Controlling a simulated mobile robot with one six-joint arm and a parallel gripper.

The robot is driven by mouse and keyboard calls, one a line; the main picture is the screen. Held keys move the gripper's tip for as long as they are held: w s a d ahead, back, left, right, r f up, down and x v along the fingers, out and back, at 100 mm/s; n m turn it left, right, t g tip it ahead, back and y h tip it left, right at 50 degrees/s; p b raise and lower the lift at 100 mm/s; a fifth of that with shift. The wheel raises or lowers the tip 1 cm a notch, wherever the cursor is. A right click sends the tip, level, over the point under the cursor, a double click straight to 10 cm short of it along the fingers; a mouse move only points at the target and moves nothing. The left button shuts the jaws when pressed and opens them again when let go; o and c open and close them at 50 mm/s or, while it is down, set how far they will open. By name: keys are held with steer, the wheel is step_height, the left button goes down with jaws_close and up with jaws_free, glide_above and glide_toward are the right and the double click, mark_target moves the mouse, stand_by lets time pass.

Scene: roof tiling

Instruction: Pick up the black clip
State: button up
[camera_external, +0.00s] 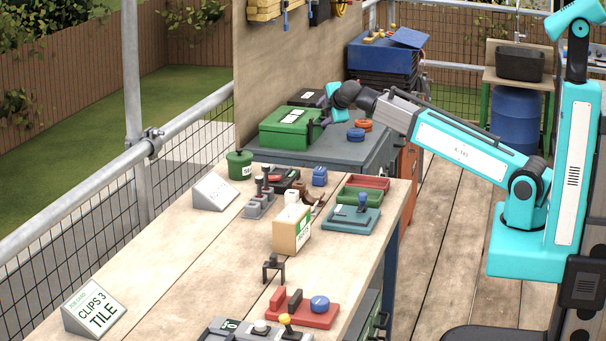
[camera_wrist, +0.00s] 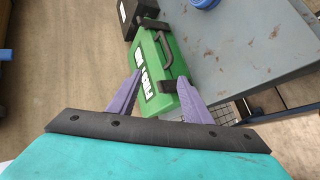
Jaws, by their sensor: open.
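A small black clip (camera_external: 273,268), shaped like a bracket on legs, stands on the wooden workbench (camera_external: 190,265), behind the red fixture. It is not in the wrist view. My gripper is far from it, over the grey cabinet behind the bench. In the wrist view my gripper (camera_wrist: 158,74) shows two purple fingers spread apart with nothing held between them. The green case (camera_wrist: 162,70) lies below and beyond the fingers. It also shows in the external view (camera_external: 287,127).
A red fixture (camera_external: 305,314) with a blue knob stands near the clip. A cardboard box (camera_external: 291,232), a teal tray (camera_external: 350,221) and a "CLIPS 3 TILE" sign (camera_external: 95,309) are on the bench. The bench left of the clip is clear.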

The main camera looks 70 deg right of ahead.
steer(key=w+a+n+t+y+p, duration=0.15)
steer(key=a+n, duration=0.25)
steer(key=a, duration=1.2)
steer(key=w+a+r+n+t+p, duration=0.1)
steer(key=w+a+n+t, duration=0.3)
steer(key=a, duration=1.2)
steer(key=a+n+t+y+p, duration=0.15)
steer(key=a+n, duration=0.35)
steer(key=a, duration=1)
steer(key=n+t+y+p, duration=0.3)
steer(key=n+y, duration=0.5)
steer(key=n, duration=0.8)
glide_above(283, 268)
steer(key=s+b, duration=0.1)
step_height(283, 268, down, 5)
steer(key=shift+s+d+r+t, duration=0.1)
steer(key=shift+d+t, duration=0.15)
steer(key=shift+t, duration=0.05)
steer(key=shift+f, duration=3.95)
steer(key=shift+w+a+p, duration=0.15)
steer(key=shift+w+p, duration=0.3)
steer(key=shift+w, duration=0.85)
